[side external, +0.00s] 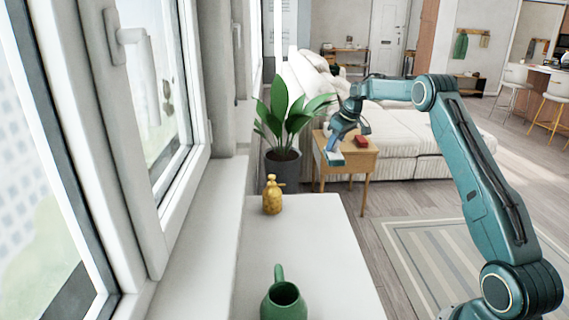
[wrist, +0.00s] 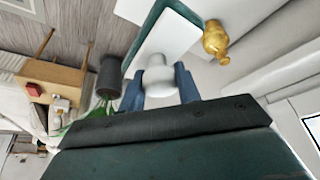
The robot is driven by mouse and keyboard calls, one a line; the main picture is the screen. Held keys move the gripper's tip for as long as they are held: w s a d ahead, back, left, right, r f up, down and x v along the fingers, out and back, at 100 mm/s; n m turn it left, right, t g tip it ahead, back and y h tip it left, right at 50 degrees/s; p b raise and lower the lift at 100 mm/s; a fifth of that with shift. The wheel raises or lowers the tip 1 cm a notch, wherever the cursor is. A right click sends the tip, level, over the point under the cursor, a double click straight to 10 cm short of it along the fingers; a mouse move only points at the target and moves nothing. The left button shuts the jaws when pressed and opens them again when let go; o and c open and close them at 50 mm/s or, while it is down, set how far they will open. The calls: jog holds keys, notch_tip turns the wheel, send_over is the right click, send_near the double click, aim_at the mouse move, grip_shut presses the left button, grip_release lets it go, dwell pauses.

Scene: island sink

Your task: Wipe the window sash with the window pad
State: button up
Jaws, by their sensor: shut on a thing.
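My gripper (side external: 337,141) is shut on the window pad (side external: 333,157), held in the air beyond the far end of the white counter. In the wrist view, my blue fingers (wrist: 159,82) close around the pad's pale rounded grip. The pad's white and teal plate (wrist: 172,36) extends ahead of the fingers. The window sash (side external: 128,180), white-framed with a handle, stands at the left of the side view, well apart from the pad. Part of a window frame (wrist: 305,112) shows at the wrist view's right edge.
A yellow spray bottle (side external: 272,196) and a green watering can (side external: 284,301) stand on the white counter (side external: 310,235) beside the sill. A potted plant (side external: 283,160) stands behind. A wooden side table (side external: 358,157) holds a red object (side external: 361,141). The counter's middle is clear.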

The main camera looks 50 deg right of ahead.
jog(key=o, duration=0.4)
jog(key=shift+c, duration=1.1)
jog(key=shift+w+a, duration=0.25)
jog(key=shift+a, duration=0.05)
jog(key=w+a+r+t+y, duration=0.2)
jog(key=w+a, duration=0.1)
jog(key=a, duration=0.5)
jog(key=w+a+r+t+y, duration=0.2)
jog(key=w+a+y, duration=0.1)
jog(key=a, duration=0.4)
jog(key=w+a+r+t+y, duration=0.2)
jog(key=w+a+r, duration=0.1)
jog(key=a, duration=0.5)
jog(key=s+a+r+m+t+y, duration=0.1)
jog(key=s+a+r+t, duration=0.2)
jog(key=a+r, duration=0.3)
jog(key=s+a+r+m+t+y, duration=0.2)
jog(key=a+r+t, duration=0.3)
jog(key=a, duration=0.6)
notch_tip(320, 180, up, 2)
jog(key=shift+s+a+m, duration=0.2)
jog(key=shift+s+m, duration=0.1)
jog(key=shift+s, duration=0.55)
